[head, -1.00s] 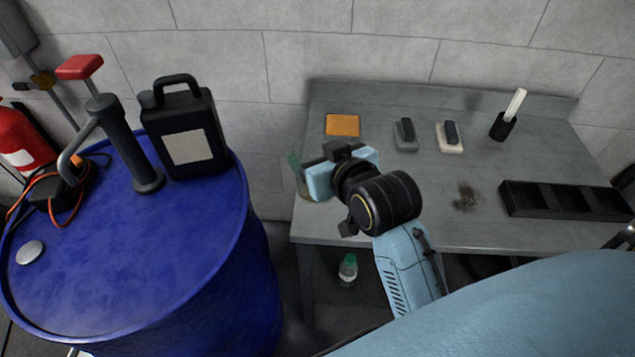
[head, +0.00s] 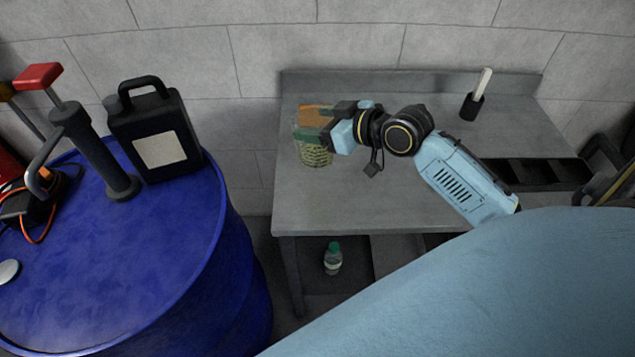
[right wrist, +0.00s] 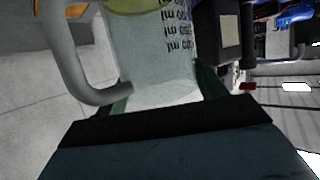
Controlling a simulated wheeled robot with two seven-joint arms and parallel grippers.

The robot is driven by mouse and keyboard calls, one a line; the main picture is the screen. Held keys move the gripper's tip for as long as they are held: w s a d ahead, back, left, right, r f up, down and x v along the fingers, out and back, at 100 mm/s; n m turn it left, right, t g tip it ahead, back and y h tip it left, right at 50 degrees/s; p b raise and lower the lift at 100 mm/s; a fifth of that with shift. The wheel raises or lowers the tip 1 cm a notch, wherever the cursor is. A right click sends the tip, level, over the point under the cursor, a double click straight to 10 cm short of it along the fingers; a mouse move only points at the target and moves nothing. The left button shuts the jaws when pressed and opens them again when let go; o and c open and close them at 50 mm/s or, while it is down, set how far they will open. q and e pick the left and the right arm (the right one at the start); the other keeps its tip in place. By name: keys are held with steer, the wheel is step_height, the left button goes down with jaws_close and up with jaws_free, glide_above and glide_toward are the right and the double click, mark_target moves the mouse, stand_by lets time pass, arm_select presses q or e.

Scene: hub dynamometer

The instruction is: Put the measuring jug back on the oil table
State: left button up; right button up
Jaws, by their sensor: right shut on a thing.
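The measuring jug (head: 314,155) is clear, with a yellowish-green tint low down, and is partly hidden by my right gripper. It is at the left end of the grey metal table (head: 345,205); I cannot tell whether it touches the top. My right gripper (head: 326,134) is shut on the jug. In the right wrist view the jug (right wrist: 150,55) fills the space between the two dark green fingers, with printed ml marks and a grey handle at the left. My left gripper is not in view.
An orange cloth (head: 314,114) lies behind the jug. A black cup with a white-handled tool (head: 472,105) stands at the back right, and a black divided tray (head: 530,172) at the right. A blue drum (head: 140,260) with a pump and black canister (head: 160,135) stands left. The front table area is clear.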

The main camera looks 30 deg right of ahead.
mark_target(320, 156)
step_height(320, 156, down, 6)
steer(key=shift+d+f+b, duration=0.15)
steer(key=shift+f+b, duration=0.1)
steer(key=shift+b, duration=0.4)
steer(key=shift+f+b, duration=0.35)
steer(key=shift+f, duration=1.3)
steer(key=shift+f, duration=0.15)
steer(key=o, duration=1.4)
steer(key=shift+s+r, duration=0.1)
steer(key=shift+r, duration=0.1)
steer(key=v, duration=1.1)
steer(key=shift+s+d+r+p, duration=0.15)
steer(key=shift+s+d+p, duration=0.05)
steer(key=shift+s+p, duration=0.1)
